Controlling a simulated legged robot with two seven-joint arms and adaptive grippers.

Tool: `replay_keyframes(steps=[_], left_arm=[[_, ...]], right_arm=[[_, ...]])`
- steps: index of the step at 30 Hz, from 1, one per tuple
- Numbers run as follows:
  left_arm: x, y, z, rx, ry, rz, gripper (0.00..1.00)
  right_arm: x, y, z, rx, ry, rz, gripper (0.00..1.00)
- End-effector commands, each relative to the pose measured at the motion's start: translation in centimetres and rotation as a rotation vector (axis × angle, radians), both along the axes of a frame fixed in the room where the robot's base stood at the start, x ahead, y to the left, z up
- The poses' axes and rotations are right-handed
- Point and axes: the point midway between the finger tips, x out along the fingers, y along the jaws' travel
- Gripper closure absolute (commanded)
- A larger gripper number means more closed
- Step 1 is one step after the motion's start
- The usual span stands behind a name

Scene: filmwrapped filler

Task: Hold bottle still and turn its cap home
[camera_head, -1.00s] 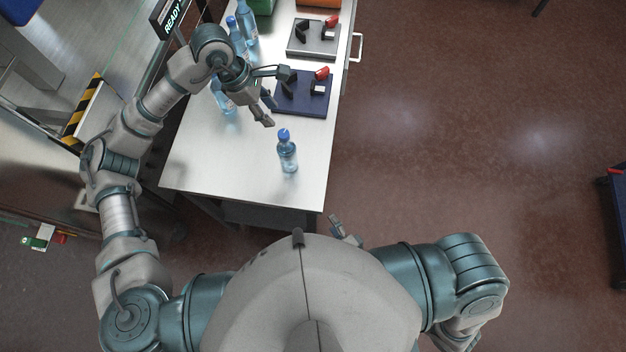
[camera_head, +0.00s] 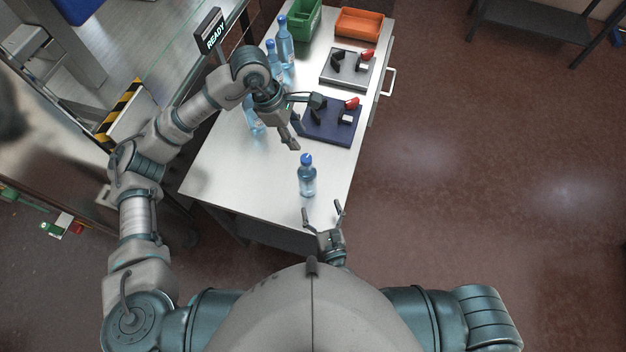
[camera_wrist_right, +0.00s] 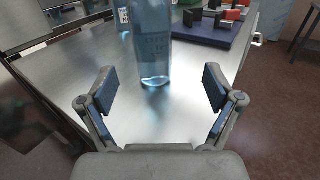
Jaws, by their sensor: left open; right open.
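A clear blue bottle with a blue cap (camera_head: 306,160) stands upright near the front of the steel table (camera_head: 215,180). Its lower body (camera_wrist_right: 152,45) also shows in the right wrist view, beyond the fingertips; its cap is out of that view. My right gripper (camera_head: 323,207) is open and empty at the table's front edge, just short of the bottle; its two fingers (camera_wrist_right: 160,85) are spread wide in the wrist view. My left gripper (camera_head: 305,122) is open above the table, behind the bottle and apart from it.
A blue fixture plate (camera_head: 325,132) with black blocks and a red part lies behind the bottle, with a grey one (camera_head: 345,72) farther back. Several more bottles (camera_head: 285,45) stand at the table's left. A green bin (camera_head: 305,18) and an orange tray (camera_head: 360,22) are at the back.

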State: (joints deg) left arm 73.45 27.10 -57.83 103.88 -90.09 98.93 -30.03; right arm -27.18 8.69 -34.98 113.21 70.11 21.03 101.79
Motion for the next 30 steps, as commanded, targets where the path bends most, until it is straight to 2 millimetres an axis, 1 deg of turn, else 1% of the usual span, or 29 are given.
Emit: replay_keyframes(steps=[1,6,12,15,18,23,27,29,30], left_arm=[[0.0,0.2,0.0,-0.001,0.000,0.002,0.58],[0.0,0.7,0.0,-0.005,0.000,0.002,0.58],[0.0,0.3,0.0,-0.002,0.000,0.001,0.58],[0.0,0.1,0.0,0.000,-0.001,0.001,0.58],[-0.1,-0.4,0.0,0.004,-0.001,0.000,0.58],[-0.1,-0.6,0.0,0.005,0.000,0.000,0.58],[-0.1,0.0,0.0,0.001,-0.001,0.001,0.58],[-0.1,0.2,0.0,0.000,0.000,0.002,0.58],[-0.1,0.3,0.0,-0.001,0.000,0.002,0.58]], right_arm=[[1.2,0.4,0.2,0.005,-0.003,-0.004,0.10],[4.7,1.8,0.2,0.001,-0.002,-0.002,0.10],[7.9,2.4,0.1,-0.001,-0.001,-0.001,0.10],[8.9,2.4,0.1,0.001,-0.002,-0.001,0.10],[9.4,2.2,0.1,0.003,-0.001,0.000,0.10],[9.5,2.1,0.1,0.004,-0.001,0.000,0.10],[9.5,2.5,0.1,0.000,-0.001,0.001,0.10],[9.5,2.7,0.1,-0.001,-0.001,0.000,0.25],[9.5,2.7,0.1,-0.002,-0.001,0.000,0.35]])
